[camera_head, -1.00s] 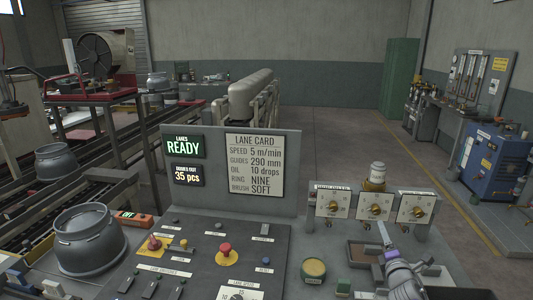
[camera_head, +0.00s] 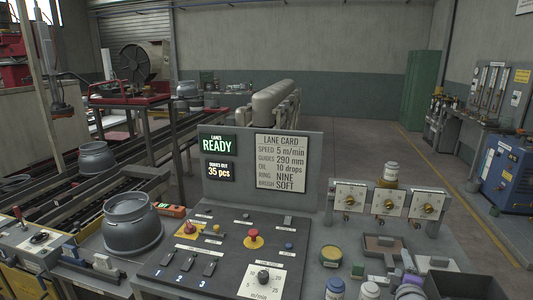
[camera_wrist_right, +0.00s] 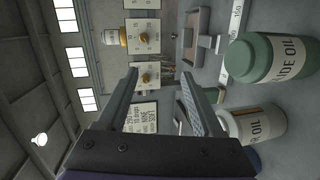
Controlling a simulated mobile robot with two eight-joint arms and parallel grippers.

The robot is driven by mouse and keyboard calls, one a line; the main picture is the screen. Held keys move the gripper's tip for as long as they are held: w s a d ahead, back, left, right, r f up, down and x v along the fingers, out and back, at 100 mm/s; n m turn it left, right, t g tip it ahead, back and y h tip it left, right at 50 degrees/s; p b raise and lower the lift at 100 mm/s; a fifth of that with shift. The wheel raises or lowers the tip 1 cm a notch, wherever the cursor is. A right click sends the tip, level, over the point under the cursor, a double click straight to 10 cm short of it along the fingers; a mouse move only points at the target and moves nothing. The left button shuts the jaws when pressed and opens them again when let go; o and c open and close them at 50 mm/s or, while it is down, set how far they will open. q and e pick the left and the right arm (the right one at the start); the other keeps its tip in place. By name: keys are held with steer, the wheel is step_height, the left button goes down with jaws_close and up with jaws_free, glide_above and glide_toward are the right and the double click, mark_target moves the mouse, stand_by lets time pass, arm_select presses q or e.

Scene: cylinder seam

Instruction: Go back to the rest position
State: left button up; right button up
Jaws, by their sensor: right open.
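The dial panel shows beyond the fingertips there. A green-capped oil bottle (camera_wrist_right: 268,55) and a white-capped oil bottle (camera_wrist_right: 255,124) stand to the right of the fingers in that view, apart from them as far as I can see. My left gripper is not in view.
The control console (camera_head: 215,255) fills the front middle, with a lane card board (camera_head: 262,160) behind it. A grey cylinder shell (camera_head: 132,224) stands at its left. Bottles (camera_head: 335,287) stand at the bottom edge.

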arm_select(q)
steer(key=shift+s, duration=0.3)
arm_select(e)
steer(key=s+a+f+m+g+y, duration=0.1)
steer(key=s+a+f+m+g, duration=0.2)
steer(key=s+a, duration=0.3)
steer(key=s+a+f+m+g+y, duration=0.2)
steer(key=s+a+f+m, duration=0.3)
steer(key=s, duration=1)
steer(key=s+a+f+m+g+y, duration=0.2)
steer(key=s+a+f+m+g, duration=0.2)
steer(key=s+a, duration=0.4)
steer(key=shift+s+a+f+m, duration=0.4)
steer(key=shift+s+m, duration=0.2)
steer(key=shift+s, duration=0.55)
